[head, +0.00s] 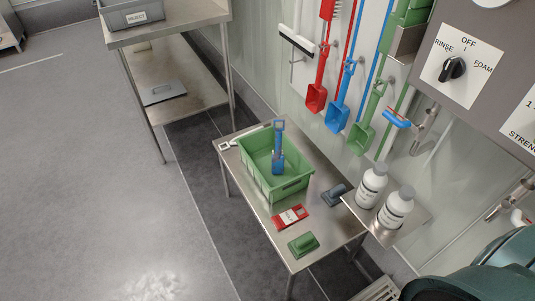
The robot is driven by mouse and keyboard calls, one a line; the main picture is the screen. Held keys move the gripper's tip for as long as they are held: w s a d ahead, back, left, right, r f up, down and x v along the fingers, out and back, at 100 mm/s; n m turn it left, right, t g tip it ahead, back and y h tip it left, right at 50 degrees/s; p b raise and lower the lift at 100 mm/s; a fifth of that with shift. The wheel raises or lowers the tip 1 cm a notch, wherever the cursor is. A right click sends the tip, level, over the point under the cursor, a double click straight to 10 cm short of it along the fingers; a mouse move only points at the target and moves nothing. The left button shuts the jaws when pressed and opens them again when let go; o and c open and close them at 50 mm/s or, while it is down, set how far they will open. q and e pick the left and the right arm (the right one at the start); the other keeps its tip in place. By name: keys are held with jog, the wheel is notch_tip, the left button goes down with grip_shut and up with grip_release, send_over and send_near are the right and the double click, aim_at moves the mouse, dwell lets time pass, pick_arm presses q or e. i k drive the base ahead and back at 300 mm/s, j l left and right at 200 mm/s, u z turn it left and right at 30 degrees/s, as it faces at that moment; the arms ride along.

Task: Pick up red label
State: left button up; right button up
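A red label (289,217), a flat red piece with a white patch, lies on the steel table (262,219). It sits in front of the green bin (262,183), between the bin and a green block-like item (303,244). Neither of my grippers shows in the head view. Nothing covers the red label.
A blue scoop-like tool stands in the bin. A dark grey item (335,195) lies right of the label. Two white bottles (372,185) stand on a small wall shelf beside the table. Red, blue and green shovels hang on the wall. The floor at left is clear.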

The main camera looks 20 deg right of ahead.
aim_at(284, 219)
jog(key=l+z, duration=0.1)
jog(key=z, duration=0.25)
jog(key=l+z, duration=0.15)
jog(key=z, duration=0.25)
